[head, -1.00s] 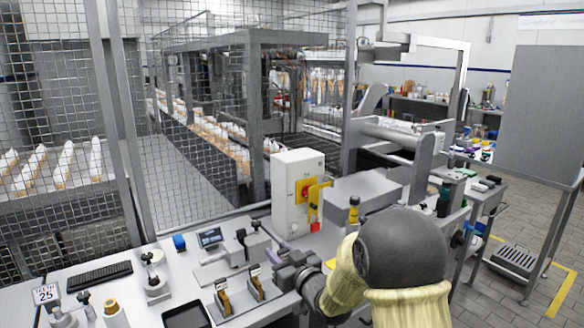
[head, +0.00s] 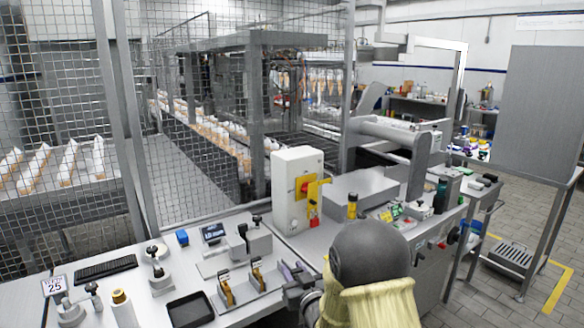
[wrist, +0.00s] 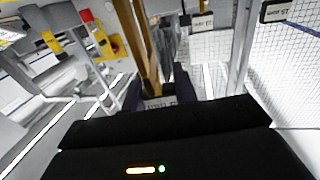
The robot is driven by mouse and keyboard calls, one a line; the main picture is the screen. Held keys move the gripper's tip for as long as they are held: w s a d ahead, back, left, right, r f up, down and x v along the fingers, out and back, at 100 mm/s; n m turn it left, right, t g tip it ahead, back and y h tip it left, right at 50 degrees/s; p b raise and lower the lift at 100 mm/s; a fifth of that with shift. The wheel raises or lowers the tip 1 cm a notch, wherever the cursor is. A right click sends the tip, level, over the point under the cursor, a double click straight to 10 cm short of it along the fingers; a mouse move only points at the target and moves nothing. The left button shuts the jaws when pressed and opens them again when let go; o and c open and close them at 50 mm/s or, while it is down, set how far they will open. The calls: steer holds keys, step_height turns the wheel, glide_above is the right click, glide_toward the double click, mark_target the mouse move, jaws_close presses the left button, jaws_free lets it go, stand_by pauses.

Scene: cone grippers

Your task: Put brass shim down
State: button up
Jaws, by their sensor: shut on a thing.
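My gripper (head: 294,290) is at the right end of a small grey rack (head: 240,308) on the grey bench, low over the bench top. Two brass-coloured strips with small labels stand upright in the rack, a left one (head: 228,291) and a right one (head: 257,273). In the wrist view, a long brass-coloured strip, the brass shim (wrist: 146,50), runs up from between the dark fingertips (wrist: 158,92), and my gripper is shut on it. A greyish upright shape stands just right of it. The head view does not clearly show the held shim.
A black tray (head: 190,309) lies left of the rack. A grey clamp fixture (head: 256,240) stands behind it, and a white control box (head: 297,187) with a red-and-yellow switch is farther back. A keyboard (head: 106,267) lies at the left. Mesh fencing (head: 60,110) closes off the back.

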steer(key=s+d+f+m+h, duration=0.4)
steer(key=d+f+h, duration=0.2)
steer(key=d+f, duration=0.15)
steer(key=s+d+f+m+h, duration=0.4)
steer(key=d+f+h, duration=0.25)
steer(key=f, duration=0.25)
steer(key=r+n+y+p, duration=0.1)
steer(key=p, duration=0.3)
steer(key=w+r+n+t+y+p, duration=0.1)
steer(key=y+p, duration=0.1)
steer(key=p, duration=0.3)
steer(key=w+r+n+y+p, duration=0.1)
steer(key=y+p, duration=0.1)
steer(key=p, duration=0.2)
steer(key=shift+w+d+r, duration=0.15)
steer(key=shift+d+r, duration=0.15)
steer(key=shift+d, duration=0.1)
steer(key=shift+f+n+y+p, duration=0.1)
steer(key=shift+n+y+p, duration=0.2)
steer(key=shift+y, duration=0.05)
steer(key=shift+f, duration=0.1)
